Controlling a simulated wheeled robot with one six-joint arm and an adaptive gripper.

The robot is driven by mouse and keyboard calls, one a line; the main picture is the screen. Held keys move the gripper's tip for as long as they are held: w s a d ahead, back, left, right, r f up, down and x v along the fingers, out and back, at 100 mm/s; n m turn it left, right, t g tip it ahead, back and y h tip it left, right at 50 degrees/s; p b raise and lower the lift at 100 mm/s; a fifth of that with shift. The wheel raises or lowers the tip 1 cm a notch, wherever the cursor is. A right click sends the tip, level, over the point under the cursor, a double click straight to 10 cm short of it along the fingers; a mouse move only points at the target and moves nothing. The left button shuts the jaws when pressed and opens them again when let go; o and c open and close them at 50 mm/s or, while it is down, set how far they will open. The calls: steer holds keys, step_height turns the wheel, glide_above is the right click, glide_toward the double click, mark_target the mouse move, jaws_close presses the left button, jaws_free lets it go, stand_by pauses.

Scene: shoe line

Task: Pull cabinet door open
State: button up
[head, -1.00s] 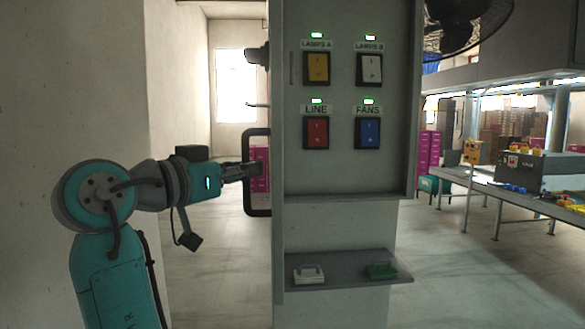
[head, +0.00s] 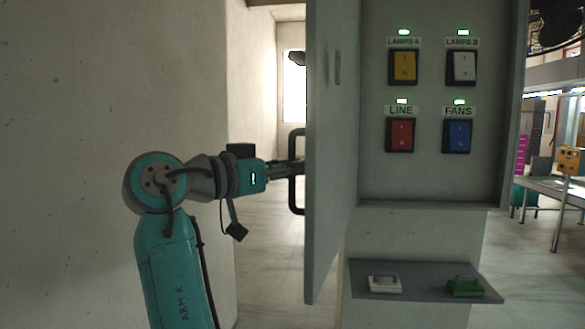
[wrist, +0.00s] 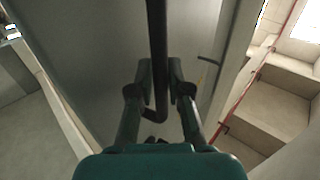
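The cabinet door (head: 328,120) stands swung open on the left of the cabinet (head: 434,182), and its inner face shows at a slant in the head view. The black bar handle (head: 297,137) is on the door's outer face, partly hidden behind the door edge. My gripper (head: 292,169) reaches the handle from the left. In the wrist view, the handle (wrist: 157,45) passes between the two fingers of my gripper (wrist: 160,72), which are drawn in closely around it. The door's grey outer face (wrist: 95,50) fills much of that view.
Inside the cabinet are yellow, white, red and blue switches with green lights lit. A small shelf (head: 425,284) below holds a white item (head: 385,284) and a green item (head: 464,287). A wall (head: 100,110) stands on the left. A table (head: 550,186) stands at the right.

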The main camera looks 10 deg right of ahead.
steer(key=shift+o, duration=1)
steer(key=v, duration=1.2)
